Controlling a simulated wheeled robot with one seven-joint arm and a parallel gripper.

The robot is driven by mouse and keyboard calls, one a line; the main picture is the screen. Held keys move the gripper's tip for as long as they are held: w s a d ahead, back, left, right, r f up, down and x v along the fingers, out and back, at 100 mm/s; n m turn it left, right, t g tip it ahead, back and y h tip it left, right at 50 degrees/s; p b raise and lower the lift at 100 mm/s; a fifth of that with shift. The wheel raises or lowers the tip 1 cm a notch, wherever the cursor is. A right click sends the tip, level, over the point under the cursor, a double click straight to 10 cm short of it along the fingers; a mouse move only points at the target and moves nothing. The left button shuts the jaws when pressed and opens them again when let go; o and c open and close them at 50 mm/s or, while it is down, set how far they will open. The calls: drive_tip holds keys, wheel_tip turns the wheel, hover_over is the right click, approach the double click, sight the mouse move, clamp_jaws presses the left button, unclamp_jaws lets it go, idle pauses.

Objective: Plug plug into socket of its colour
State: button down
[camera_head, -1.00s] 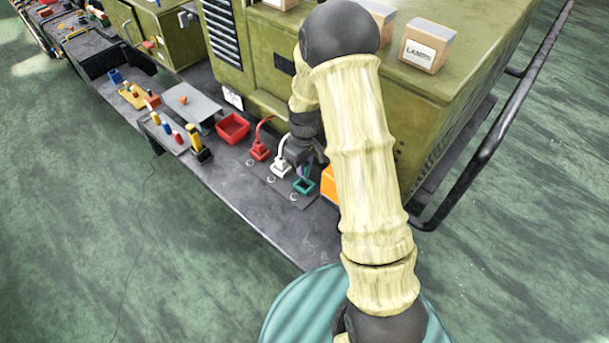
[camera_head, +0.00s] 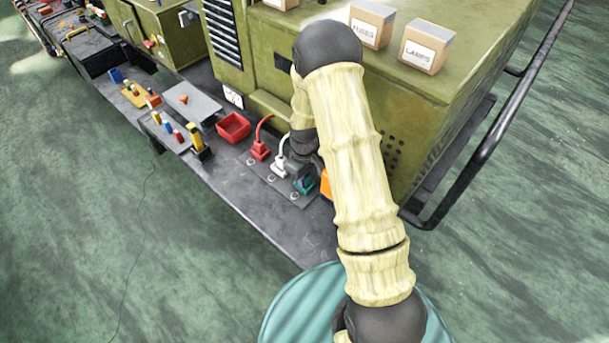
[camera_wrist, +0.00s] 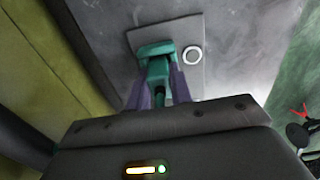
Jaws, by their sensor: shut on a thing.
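My gripper (camera_wrist: 160,82) is shut on the teal plug (camera_wrist: 158,70), with its purple fingers on both sides of it in the wrist view. The plug's front end is at the teal socket (camera_wrist: 153,49), which stands on a grey plate. The plug and socket overlap in this view, so I cannot tell how deep the plug sits. In the head view the teal socket (camera_head: 305,186) is partly covered by my gripper. A white socket (camera_head: 278,168) and a red socket (camera_head: 261,150) stand beside it, each with a plug and cord in its own colour.
A red bin (camera_head: 233,127) stands left of the sockets. An orange object (camera_head: 326,184) is close on the right, partly behind my arm. The green cabinet (camera_head: 270,65) rises behind. A white ring (camera_wrist: 192,56) lies on the plate beside the teal socket.

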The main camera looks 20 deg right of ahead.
drive_tip(key=shift+f, duration=0.2)
drive_tip(key=c, duration=1.3)
unclamp_jaws()
drive_tip(key=shift+o, duration=0.2)
drive_tip(key=shift+r, duration=0.1)
wheel_tip(320, 180, up, 12)
drive_tip(key=b, duration=0.2)
drive_tip(key=shift+r, duration=0.15)
